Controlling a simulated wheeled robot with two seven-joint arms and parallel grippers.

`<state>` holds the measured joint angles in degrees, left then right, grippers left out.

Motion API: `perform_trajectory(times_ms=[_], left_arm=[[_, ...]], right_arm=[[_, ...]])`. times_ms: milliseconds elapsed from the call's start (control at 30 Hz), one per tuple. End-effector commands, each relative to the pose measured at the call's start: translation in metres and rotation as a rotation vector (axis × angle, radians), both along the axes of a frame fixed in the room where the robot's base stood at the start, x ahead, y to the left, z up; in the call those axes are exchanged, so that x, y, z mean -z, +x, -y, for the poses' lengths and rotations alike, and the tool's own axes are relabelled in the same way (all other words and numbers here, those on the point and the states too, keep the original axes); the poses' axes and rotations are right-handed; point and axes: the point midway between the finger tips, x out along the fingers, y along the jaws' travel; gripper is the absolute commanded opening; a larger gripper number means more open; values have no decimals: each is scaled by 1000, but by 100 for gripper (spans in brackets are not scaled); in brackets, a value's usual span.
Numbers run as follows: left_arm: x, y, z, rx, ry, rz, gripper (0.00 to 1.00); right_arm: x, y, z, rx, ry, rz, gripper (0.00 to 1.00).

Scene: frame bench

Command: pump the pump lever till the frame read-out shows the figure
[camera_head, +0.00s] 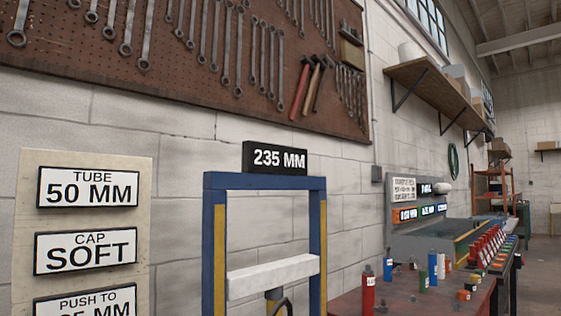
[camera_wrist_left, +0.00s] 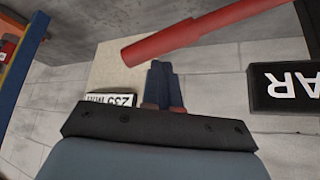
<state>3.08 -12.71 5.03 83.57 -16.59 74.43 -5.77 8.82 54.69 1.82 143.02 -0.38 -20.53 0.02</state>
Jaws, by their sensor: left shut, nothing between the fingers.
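The blue press frame (camera_head: 315,238) stands mid-picture in the head view. Its black read-out (camera_head: 275,158) on top shows 235 MM. A cream board (camera_head: 145,200) at left bears plates for TUBE 50 MM, CAP SOFT and a partly cut-off PUSH TO plate (camera_head: 85,303). A red bar (camera_wrist_left: 205,32), seemingly the pump lever, crosses the top of that view. My left gripper (camera_wrist_left: 160,68) is shut and empty just below the bar; I cannot tell whether they touch. My right gripper is out of view.
A white crossbar (camera_head: 275,275) spans the frame. At right a dark red bench (camera_head: 340,306) holds several bottles and small parts. Tools hang on a pegboard (camera_head: 200,75) above. A black sign (camera_wrist_left: 285,85), partly cut off, shows upside-down letters in the wrist view.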

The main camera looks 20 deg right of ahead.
Motion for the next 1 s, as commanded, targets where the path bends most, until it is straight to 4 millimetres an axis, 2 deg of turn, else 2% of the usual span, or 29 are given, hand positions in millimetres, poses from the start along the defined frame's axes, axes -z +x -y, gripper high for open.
perform_trajectory(times_ms=[367,1000], left_arm=[[6,0,0,0,0,-1,0],[79,0,-1,-1,0,-2,0]], right_arm=[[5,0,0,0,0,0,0],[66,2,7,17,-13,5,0]])
